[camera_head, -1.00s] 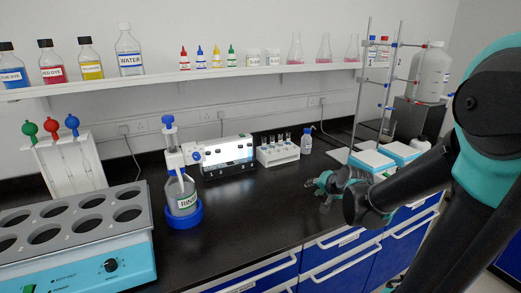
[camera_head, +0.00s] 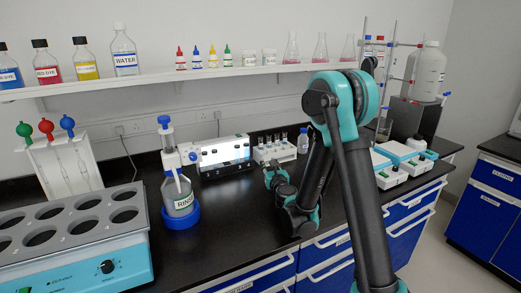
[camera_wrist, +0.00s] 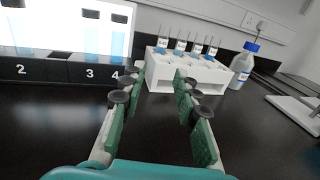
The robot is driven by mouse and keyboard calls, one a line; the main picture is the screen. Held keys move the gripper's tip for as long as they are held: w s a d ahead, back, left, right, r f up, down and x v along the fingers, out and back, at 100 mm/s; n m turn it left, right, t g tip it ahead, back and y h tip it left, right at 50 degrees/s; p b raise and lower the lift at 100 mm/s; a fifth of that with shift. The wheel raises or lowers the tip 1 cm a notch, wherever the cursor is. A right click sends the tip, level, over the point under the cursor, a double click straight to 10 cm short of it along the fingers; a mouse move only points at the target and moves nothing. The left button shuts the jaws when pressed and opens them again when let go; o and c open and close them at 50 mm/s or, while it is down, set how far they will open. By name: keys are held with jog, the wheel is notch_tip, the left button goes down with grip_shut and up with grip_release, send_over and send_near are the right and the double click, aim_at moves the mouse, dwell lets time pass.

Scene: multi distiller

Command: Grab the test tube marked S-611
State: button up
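A white test tube rack (camera_head: 285,155) stands near the back wall on the black bench. In the wrist view the rack (camera_wrist: 218,78) holds several upright clear tubes (camera_wrist: 179,46) with white labels; some show blue near the bottom. The label writing is too small to read, so I cannot tell which tube is S-611. My gripper (camera_wrist: 158,82) is open and empty, its two green-padded fingers apart and low over the bench, in front of the rack. In the head view my gripper (camera_head: 273,172) is just in front of the rack, partly hidden by my arm.
A lit viewing box (camera_head: 224,154), numbered in the wrist view, stands left of the rack. A blue-capped bottle (camera_wrist: 242,66) is close on the rack's right. Bench between gripper and rack is clear.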

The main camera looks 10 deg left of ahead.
aim_at(261, 146)
jog(key=x, duration=1.7)
jog(key=shift+w+d, duration=0.1)
jog(key=shift+w, duration=0.1)
grip_shut()
